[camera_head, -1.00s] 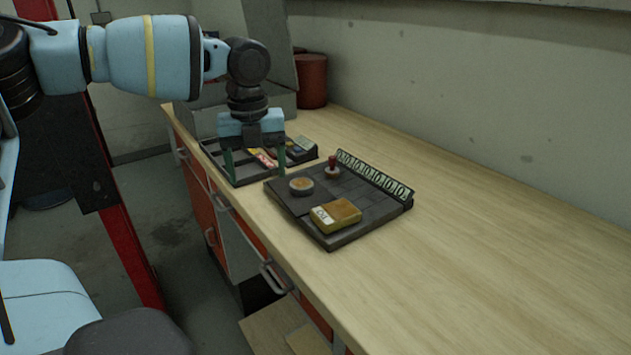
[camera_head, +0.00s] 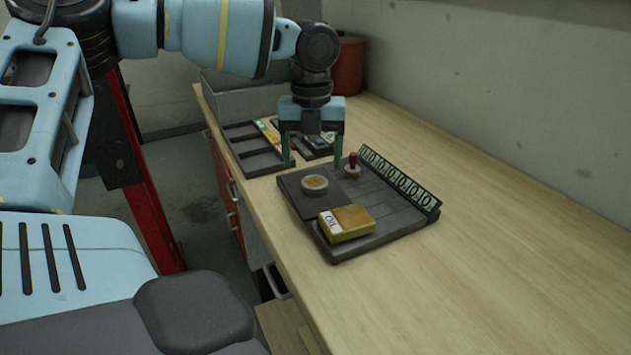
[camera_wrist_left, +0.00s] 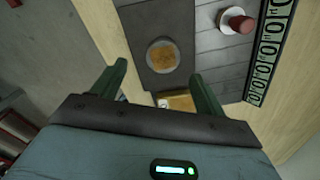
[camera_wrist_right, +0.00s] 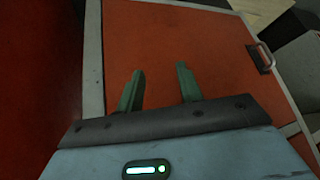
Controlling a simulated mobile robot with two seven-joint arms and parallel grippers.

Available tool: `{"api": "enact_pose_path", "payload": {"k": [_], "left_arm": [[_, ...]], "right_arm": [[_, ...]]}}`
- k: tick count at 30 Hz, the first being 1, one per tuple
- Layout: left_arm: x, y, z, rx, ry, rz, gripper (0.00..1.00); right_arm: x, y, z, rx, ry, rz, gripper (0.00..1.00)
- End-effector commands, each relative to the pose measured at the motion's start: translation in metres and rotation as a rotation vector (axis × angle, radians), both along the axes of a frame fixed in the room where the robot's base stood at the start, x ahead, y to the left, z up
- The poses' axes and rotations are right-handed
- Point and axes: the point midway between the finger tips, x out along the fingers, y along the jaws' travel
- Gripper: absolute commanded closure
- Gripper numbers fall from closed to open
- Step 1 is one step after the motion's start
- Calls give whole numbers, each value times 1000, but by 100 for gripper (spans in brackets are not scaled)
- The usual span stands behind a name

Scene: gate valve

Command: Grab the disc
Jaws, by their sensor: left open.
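The disc (camera_head: 314,184) is a small round grey piece with a brown top. It lies flat on the dark square board (camera_head: 384,233) on the workbench. My left gripper (camera_head: 313,163) points down just above and behind the disc in the head view, open and empty. In the left wrist view the disc (camera_wrist_left: 162,55) shows between and slightly beyond the two green fingertips (camera_wrist_left: 159,70), apart from them. My right gripper (camera_wrist_right: 160,70) is open and empty in front of an orange cabinet panel, and is not seen in the head view.
A yellow-brown box (camera_head: 347,222) lies on the board close to the disc. A red-topped stamp-like piece (camera_head: 352,164) stands behind it, beside an upright numbered strip (camera_head: 400,181). A dark compartment tray (camera_head: 262,160) lies behind the board. The bench (camera_head: 500,260) to the right is clear.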

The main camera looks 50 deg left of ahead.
Motion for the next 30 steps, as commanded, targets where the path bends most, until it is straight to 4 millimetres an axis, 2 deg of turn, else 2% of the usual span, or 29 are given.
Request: {"api": "enact_pose_path", "payload": {"k": [5,15,23,30], "left_arm": [[1,0,-8,1,1,0,27],[6,0,-49,1,0,1,27],[6,0,-52,1,-1,1,27],[6,-1,-51,0,-1,1,56]], "right_arm": [[6,0,4,1,-13,-1,64],[8,0,7,2,-22,-1,64],[7,0,6,2,-18,-1,64],[6,0,5,1,-15,-1,64]]}}
